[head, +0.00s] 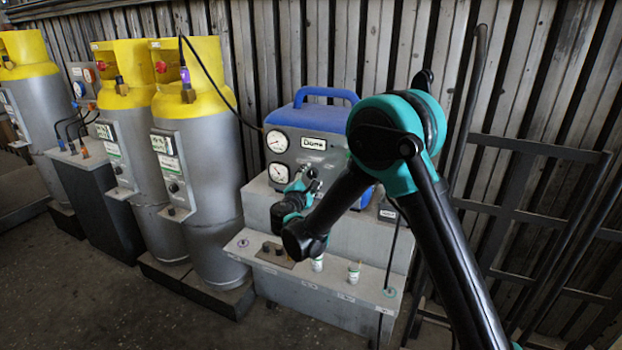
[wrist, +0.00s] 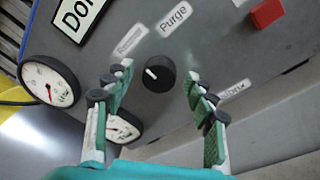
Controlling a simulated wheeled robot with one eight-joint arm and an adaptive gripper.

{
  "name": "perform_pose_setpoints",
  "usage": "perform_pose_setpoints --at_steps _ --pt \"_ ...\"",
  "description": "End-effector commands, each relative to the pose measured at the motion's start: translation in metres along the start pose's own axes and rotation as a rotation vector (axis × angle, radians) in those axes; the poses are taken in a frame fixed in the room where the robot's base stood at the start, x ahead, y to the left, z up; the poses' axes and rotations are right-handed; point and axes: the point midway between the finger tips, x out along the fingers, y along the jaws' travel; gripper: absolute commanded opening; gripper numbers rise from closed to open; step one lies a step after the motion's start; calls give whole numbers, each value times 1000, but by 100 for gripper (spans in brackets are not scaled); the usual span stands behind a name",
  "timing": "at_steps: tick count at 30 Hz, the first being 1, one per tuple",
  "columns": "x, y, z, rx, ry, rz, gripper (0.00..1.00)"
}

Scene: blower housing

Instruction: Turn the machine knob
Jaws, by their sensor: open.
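The machine (head: 322,152) is a grey box with a blue top and handle, standing on a grey stepped base. In the wrist view a round black knob (wrist: 157,73) with a white pointer mark sits on the grey panel below the "Purge" label. My gripper (wrist: 160,85) is open, its two green-padded fingers on either side of the knob in the picture. I cannot tell how far the fingertips are from the panel. In the head view my gripper (head: 306,180) is at the machine's front, and the knob is hidden behind my arm.
Two gauges (head: 277,141) are on the panel's left; one is partly behind a finger in the wrist view. A red square button (wrist: 266,12) is at upper right there. Yellow-topped cylinders (head: 190,170) stand left. A metal rack (head: 540,225) stands right. Small bottles (head: 354,271) stand on the lower ledge.

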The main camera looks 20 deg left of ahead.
Motion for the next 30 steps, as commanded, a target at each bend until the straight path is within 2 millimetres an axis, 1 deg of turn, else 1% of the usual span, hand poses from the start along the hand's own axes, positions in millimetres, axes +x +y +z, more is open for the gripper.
perform_pose_setpoints --at_steps 1,2,13,14,23,30 --pt "0 0 0 0 0 0 56" --pt "0 0 0 0 0 0 53" --pt "0 0 0 0 0 0 7" --pt "0 0 0 0 0 0 6" --pt "0 0 0 42 -3 3 5" --pt "-1 -1 -1 184 -12 16 5"
